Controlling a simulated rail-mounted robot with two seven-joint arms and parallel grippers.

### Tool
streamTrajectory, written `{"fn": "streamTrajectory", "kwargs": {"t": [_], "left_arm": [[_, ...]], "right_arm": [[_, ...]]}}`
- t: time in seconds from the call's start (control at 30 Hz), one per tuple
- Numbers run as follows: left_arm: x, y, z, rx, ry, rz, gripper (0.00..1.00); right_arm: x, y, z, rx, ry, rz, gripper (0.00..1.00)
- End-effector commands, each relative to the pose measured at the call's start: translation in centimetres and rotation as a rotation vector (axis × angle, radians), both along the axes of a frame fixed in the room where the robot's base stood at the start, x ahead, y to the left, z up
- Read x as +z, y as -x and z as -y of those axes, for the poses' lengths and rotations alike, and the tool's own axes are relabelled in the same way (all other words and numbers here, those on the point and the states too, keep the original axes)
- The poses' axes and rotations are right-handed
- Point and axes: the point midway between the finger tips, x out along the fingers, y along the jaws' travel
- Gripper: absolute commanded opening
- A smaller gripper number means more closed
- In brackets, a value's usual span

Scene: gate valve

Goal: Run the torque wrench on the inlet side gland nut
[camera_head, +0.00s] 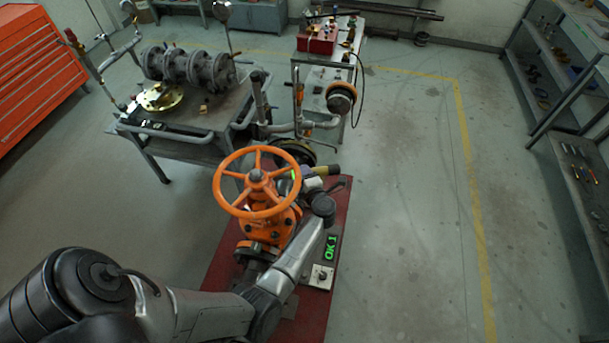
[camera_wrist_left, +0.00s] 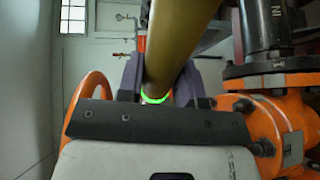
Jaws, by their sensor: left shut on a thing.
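The orange gate valve (camera_head: 268,222) stands upright on a red base plate, with its orange handwheel (camera_head: 256,183) on top. My left gripper (camera_head: 314,172) is just right of the handwheel, beside the valve's upper body. It is shut on the torque wrench (camera_head: 333,169), whose thick olive-yellow body runs up between the two fingers (camera_wrist_left: 160,85) in the left wrist view. A green ring glows on the wrench (camera_wrist_left: 155,98). The gland nut and the wrench's working end are not clear in either view. My right gripper is not in view.
A black pipe marked "IN" (camera_wrist_left: 268,25) bolts to an orange flange on the right in the wrist view. A small display reads "OK 1" (camera_head: 329,248) on the red base plate (camera_head: 338,212). A workbench (camera_head: 190,122) with grey fittings stands behind; the floor to the right is clear.

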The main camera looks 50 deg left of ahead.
Motion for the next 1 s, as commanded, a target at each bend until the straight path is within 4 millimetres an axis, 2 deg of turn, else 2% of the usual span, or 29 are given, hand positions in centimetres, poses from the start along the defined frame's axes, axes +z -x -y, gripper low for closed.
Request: {"fn": "streamTrajectory", "kwargs": {"t": [1.0], "left_arm": [[-0.13, 0.06, 0.04, 0.000, 0.004, 0.003, 0.00]], "right_arm": [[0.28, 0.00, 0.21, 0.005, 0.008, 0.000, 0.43]]}}
